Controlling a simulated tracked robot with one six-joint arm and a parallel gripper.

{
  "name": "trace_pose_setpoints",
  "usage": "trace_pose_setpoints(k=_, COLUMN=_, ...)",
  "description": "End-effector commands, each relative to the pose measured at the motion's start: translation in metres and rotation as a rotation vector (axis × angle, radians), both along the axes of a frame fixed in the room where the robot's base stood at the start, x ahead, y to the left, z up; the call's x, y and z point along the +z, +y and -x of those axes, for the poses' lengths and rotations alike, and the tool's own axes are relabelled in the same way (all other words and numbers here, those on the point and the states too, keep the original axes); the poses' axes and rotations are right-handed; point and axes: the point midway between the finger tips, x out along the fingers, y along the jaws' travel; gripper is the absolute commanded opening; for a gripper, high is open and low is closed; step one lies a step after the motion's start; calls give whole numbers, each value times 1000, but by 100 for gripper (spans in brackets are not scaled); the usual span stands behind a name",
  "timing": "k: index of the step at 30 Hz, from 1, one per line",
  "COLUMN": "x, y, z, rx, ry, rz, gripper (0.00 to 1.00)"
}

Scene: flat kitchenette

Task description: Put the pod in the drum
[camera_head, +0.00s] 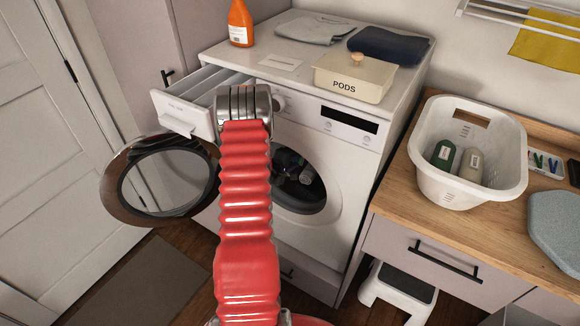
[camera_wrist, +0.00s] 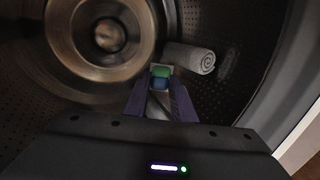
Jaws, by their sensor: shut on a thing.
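The pod (camera_wrist: 160,77), green and blue with a pale edge, sits between the fingertips of my gripper (camera_wrist: 160,88) in the wrist view. The gripper is shut on it. The drum (camera_wrist: 222,88) of the washing machine surrounds them, with a dark perforated wall. In the head view, my arm reaches in through the machine's round opening, and my gripper (camera_head: 306,176) shows partly inside the dark drum (camera_head: 318,196). The pod cannot be made out there.
A rolled grey towel (camera_wrist: 190,57) lies in the drum, just right of the pod. The round door (camera_head: 112,190) stands open at the left. The detergent drawer (camera_head: 183,113) is pulled out above it. The PODS box (camera_head: 352,83) sits on the machine.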

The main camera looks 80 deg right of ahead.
Motion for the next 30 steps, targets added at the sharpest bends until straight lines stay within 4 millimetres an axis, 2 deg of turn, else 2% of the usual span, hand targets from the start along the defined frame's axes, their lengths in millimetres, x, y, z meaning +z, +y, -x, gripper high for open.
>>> trace_pose_setpoints(k=12, x=-7, y=-31, z=14, rx=-1, ry=-2, rz=1, gripper=14)
trace_pose_setpoints(k=23, x=-7, y=-33, z=15, rx=0, ry=-1, rz=0, gripper=14)
trace_pose_setpoints(k=24, x=-7, y=-33, z=15, rx=0, ry=-1, rz=0, gripper=26)
trace_pose_setpoints(k=30, x=-7, y=-33, z=15, rx=0, ry=-1, rz=0, gripper=40)
